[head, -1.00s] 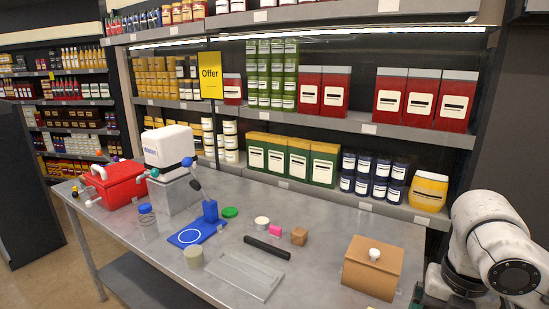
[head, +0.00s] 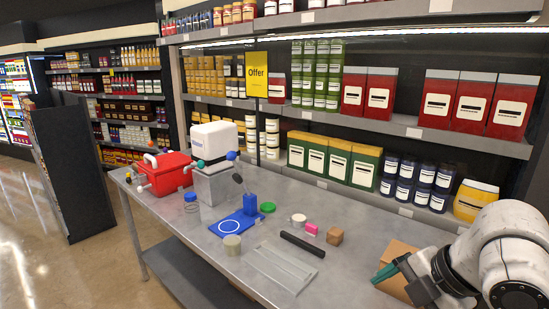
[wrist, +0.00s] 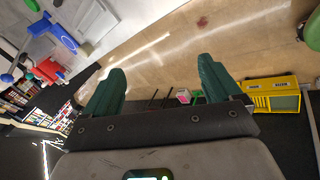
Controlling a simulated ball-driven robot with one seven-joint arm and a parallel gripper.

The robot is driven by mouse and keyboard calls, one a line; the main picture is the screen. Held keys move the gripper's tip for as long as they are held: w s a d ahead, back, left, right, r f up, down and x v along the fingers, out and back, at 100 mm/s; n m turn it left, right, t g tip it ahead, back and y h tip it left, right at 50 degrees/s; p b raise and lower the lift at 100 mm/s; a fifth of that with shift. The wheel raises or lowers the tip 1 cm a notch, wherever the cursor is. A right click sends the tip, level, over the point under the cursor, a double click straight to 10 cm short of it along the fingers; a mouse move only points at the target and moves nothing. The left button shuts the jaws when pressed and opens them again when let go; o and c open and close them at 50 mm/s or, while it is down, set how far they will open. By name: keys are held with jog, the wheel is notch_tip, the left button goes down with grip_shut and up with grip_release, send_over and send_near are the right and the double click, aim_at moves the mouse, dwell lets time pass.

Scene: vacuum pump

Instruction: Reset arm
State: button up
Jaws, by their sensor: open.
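My gripper (head: 388,273) is at the lower right of the head view, in front of the brown box, which it and my arm partly hide. In the wrist view my gripper (wrist: 158,90) shows two dark green fingers wide apart with nothing between them. The white vacuum pump (head: 214,140) stands on a grey block at the table's back left. A blue stand on a blue plate (head: 228,227) with a white ring is to its right.
The grey table (head: 180,240) holds a red case (head: 168,176), a black bar (head: 302,244), a clear tray (head: 280,268), a brown cube (head: 335,236) and a brown box (head: 398,290). Stocked shelves (head: 400,124) rise behind it. Open floor lies at left.

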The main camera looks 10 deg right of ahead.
jog(key=w+a+f+m+t+y, duration=0.1)
jog(key=a+f+m+t+y, duration=0.1)
jog(key=a+f+m, duration=0.45)
jog(key=s+a+f+m+g, duration=0.1)
jog(key=s+a+f+m, duration=0.1)
jog(key=s+f+m, duration=0.5)
jog(key=s+d+f+m+g+h, duration=0.2)
jog(key=s+d+f+m, duration=0.2)
jog(key=s+f, duration=0.3)
jog(key=s+d+f+m+g+h, duration=0.2)
jog(key=s+d+f+m+h, duration=0.1)
jog(key=s+f, duration=0.5)
jog(key=s+m, duration=0.1)
jog(key=s, duration=0.2)
jog(key=shift+d+g, duration=0.3)
jog(key=shift+d, duration=0.05)
jog(key=shift+c, duration=0.5)
